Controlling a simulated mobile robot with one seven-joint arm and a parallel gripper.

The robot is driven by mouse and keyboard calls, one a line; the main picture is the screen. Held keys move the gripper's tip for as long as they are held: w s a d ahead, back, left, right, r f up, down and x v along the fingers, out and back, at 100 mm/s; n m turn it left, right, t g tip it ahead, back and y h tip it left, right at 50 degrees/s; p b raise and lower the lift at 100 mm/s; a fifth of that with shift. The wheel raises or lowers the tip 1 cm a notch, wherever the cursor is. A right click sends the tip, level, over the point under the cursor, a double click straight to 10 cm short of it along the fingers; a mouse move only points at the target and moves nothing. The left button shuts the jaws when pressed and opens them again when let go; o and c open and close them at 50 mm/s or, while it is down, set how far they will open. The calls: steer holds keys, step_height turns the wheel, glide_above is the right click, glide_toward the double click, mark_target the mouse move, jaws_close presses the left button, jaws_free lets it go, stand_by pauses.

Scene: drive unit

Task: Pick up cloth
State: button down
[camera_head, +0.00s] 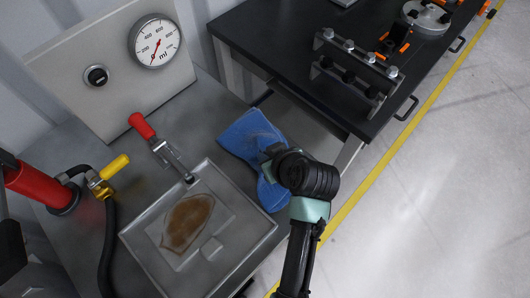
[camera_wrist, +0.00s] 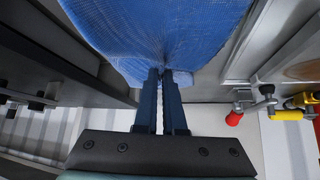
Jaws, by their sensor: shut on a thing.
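The blue cloth (camera_head: 250,136) is at the right edge of the grey metal workbench in the head view, beside the tray, and part of it is hidden behind my gripper. My gripper (camera_head: 270,160) reaches over it from the right. In the wrist view the cloth (camera_wrist: 160,35) fills the top middle, and my gripper's fingertips (camera_wrist: 161,74) are close together, shut on the near edge of the cloth. Whether the cloth is lifted off the bench I cannot tell.
A metal tray (camera_head: 137,239) with a brown stain lies left of the cloth. A red-handled clamp (camera_head: 142,126), a yellow-handled valve (camera_head: 114,168) and a gauge panel (camera_head: 60,60) stand nearby. A black table (camera_head: 262,45) with fixtures is at upper right.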

step_height(320, 180, up, 10)
steer(key=p, duration=0.8)
step_height(320, 180, up, 18)
steer(key=p, duration=1.7)
